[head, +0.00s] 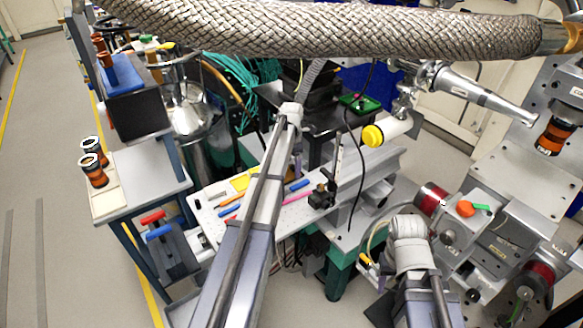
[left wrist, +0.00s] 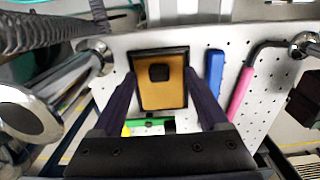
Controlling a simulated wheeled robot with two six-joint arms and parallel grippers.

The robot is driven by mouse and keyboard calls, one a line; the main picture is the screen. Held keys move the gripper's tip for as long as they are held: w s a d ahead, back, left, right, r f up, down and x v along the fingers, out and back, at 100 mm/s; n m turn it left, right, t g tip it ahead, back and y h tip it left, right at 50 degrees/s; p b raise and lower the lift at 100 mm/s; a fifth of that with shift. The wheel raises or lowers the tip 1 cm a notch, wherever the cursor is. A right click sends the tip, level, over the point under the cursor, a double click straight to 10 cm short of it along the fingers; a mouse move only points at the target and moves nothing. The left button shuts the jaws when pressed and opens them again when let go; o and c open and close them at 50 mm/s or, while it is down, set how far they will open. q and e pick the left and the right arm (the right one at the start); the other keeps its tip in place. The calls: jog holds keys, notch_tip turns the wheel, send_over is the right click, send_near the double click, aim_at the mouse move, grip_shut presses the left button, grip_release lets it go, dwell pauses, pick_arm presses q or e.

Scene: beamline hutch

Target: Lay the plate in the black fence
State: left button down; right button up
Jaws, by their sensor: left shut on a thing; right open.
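The tan plate (left wrist: 172,97), with a small black square at its middle, lies between the fingertips of my left gripper (left wrist: 160,78) in the left wrist view. The gripper is shut on it. The black fence (left wrist: 160,51) shows as a dark border around the plate. I cannot tell whether the plate rests inside it or is held just above. My right gripper (head: 374,268) is at the lower right, open, away from the board.
The pale perforated board (head: 205,205) carries a yellow piece (head: 240,183), a blue bar (left wrist: 214,70), a pink hex key (left wrist: 243,85) and a green piece (left wrist: 147,123). A black device (head: 322,195) stands close right of my left gripper. A braided hose (head: 330,28) crosses above.

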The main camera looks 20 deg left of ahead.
aim_at(292, 167)
pick_arm(q)
jog(key=shift+s+f, duration=0.1)
jog(key=shift+f, duration=0.05)
grip_release()
jog(key=shift+s+d, duration=0.1)
jog(key=shift+r+p, duration=0.4)
jog(key=shift+p, duration=0.05)
notch_tip(292, 167, up, 12)
jog(key=p, duration=1.1)
jog(key=shift+w+f+p, duration=0.15)
jog(key=shift+w+p, duration=0.05)
jog(key=shift+p, duration=0.15)
